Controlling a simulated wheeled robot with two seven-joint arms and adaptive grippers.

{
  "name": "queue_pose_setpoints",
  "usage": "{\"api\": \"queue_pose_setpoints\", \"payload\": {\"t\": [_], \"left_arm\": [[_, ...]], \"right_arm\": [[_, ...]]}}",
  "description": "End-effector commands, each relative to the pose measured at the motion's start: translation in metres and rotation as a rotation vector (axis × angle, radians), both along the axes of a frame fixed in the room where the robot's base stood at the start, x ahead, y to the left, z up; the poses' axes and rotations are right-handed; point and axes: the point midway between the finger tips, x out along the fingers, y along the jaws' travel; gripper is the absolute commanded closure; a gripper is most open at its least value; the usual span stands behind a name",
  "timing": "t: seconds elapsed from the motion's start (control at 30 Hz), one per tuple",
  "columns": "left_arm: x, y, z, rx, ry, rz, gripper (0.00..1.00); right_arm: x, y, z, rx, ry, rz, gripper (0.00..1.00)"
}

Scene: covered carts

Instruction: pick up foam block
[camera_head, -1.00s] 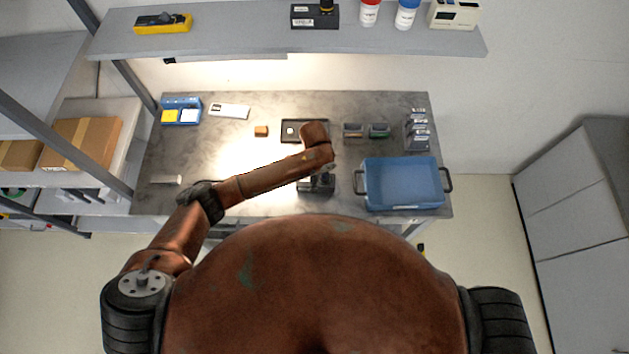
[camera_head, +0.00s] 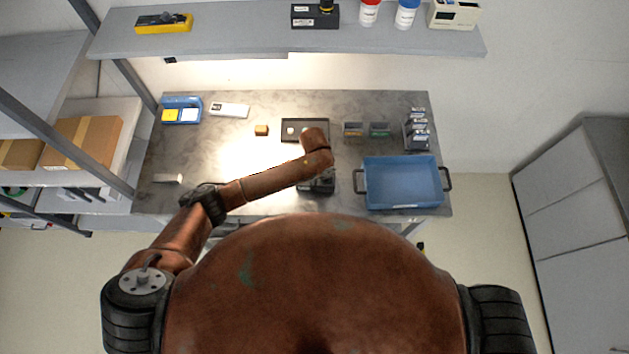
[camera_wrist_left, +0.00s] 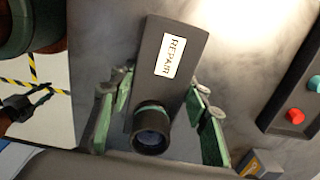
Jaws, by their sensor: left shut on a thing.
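A dark grey block with a white REPAIR label (camera_wrist_left: 172,50) fills the middle of the left wrist view; I take it for the foam block. My left gripper (camera_wrist_left: 160,108) has its green-padded fingers on both sides of it, shut on it. A short black cylinder with a lens-like end (camera_wrist_left: 152,128) shows at the block's near end; I cannot tell if they are joined. In the head view my left arm reaches over the table's front middle and mostly hides the gripper and the block. My right gripper is not in view.
A blue tote (camera_head: 402,185) stands right of the gripper. A shelf (camera_head: 260,40) overhangs the back. The table's left middle is mostly clear.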

Motion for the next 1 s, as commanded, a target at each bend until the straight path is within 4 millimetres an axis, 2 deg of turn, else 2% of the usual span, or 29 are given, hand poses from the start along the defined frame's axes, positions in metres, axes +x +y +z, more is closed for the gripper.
{"api": "queue_pose_setpoints", "payload": {"t": [0.13,0.53,0.77,1.0], "left_arm": [[0.0,0.0,0.0,0.0,0.0,0.0,0.81],[0.001,-0.001,0.007,-0.002,-0.002,0.0,0.82],[0.002,-0.001,0.03,-0.003,-0.004,-0.001,0.82],[-0.028,-0.001,0.064,-0.004,-0.002,-0.002,0.82]], "right_arm": [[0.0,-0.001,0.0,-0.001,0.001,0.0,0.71],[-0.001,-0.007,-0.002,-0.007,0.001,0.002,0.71],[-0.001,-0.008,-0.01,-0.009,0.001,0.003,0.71],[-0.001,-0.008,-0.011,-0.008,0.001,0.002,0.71]]}}
